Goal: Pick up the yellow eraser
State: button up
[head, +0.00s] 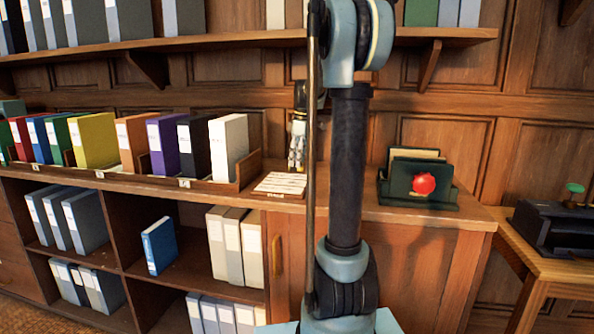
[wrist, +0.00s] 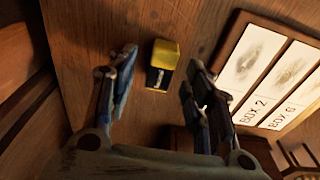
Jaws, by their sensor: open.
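The yellow eraser (wrist: 165,54) lies on the wooden cabinet top in the wrist view. It is a small block with a yellow upper face and a dark side with a pale mark. My gripper (wrist: 162,72) is open, with one finger on each side of the eraser in the picture. The fingers do not visibly touch it. In the head view my gripper (head: 297,150) hangs over the cabinet top behind my arm column. The eraser cannot be made out in the head view.
A board with white labelled cards (wrist: 272,75) lies close to the right finger; it also shows in the head view (head: 280,185). Colourful binders (head: 95,140) stand to the left.

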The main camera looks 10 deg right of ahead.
jog(key=shift+f, duration=0.7)
jog(key=shift+c, duration=0.6)
grip_shut()
notch_tip(320, 180, up, 10)
